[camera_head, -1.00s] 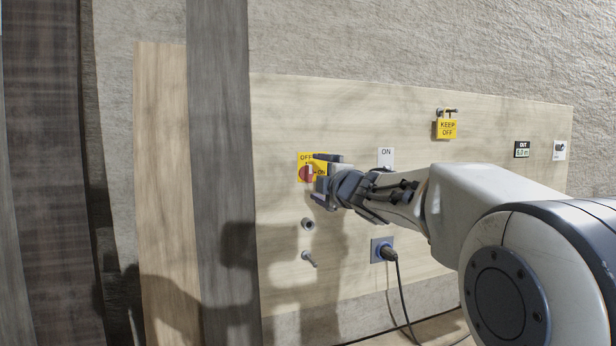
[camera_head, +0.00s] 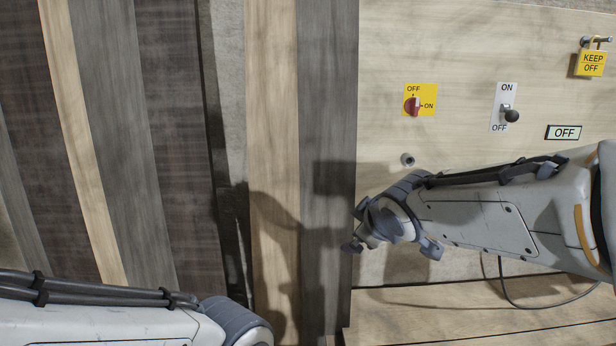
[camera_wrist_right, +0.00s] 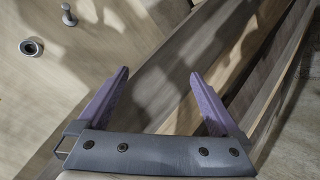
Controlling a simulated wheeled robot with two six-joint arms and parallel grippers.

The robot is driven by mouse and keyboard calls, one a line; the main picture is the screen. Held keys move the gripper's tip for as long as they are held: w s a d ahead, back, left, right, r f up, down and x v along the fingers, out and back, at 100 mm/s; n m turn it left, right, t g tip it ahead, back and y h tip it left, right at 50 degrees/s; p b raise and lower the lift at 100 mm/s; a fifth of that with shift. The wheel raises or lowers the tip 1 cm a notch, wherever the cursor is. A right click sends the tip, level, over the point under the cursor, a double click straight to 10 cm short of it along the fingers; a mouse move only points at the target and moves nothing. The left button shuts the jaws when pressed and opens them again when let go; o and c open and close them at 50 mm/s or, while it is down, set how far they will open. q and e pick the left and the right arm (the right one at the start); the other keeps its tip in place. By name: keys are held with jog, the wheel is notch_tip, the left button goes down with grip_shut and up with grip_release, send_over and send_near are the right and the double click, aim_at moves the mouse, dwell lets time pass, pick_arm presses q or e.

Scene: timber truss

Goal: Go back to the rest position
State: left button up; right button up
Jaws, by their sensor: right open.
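My right gripper (camera_head: 391,248) is in front of the lower left of the panel, below and left of the red rotary switch (camera_head: 411,106). It is apart from the switch. In the right wrist view its two purple fingers (camera_wrist_right: 160,76) are spread with nothing between them. The rotary switch sits on a yellow OFF/ON plate, and its handle looks upright, toward OFF. My left arm (camera_head: 130,325) enters at the bottom left; its gripper is out of the picture.
The panel also carries a lever switch (camera_head: 511,115), an OFF display (camera_head: 564,132), a yellow KEEP OFF padlock (camera_head: 592,63) and a round socket (camera_head: 408,160). Upright timber boards (camera_head: 328,100) stand left of it. A black cable (camera_head: 520,303) lies on the wooden surface below.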

jog(key=s+a+f+m+g, duration=0.1)
jog(key=s+a+f+g, duration=0.2)
jog(key=s, duration=1.1)
jog(key=s+a+f+m+g, duration=0.2)
jog(key=s+f+g, duration=0.5)
jog(key=s+f, duration=0.6)
jog(key=s+a, duration=0.1)
jog(key=s, duration=0.1)
jog(key=shift+s+g, duration=0.3)
jog(key=shift+f, duration=0.1)
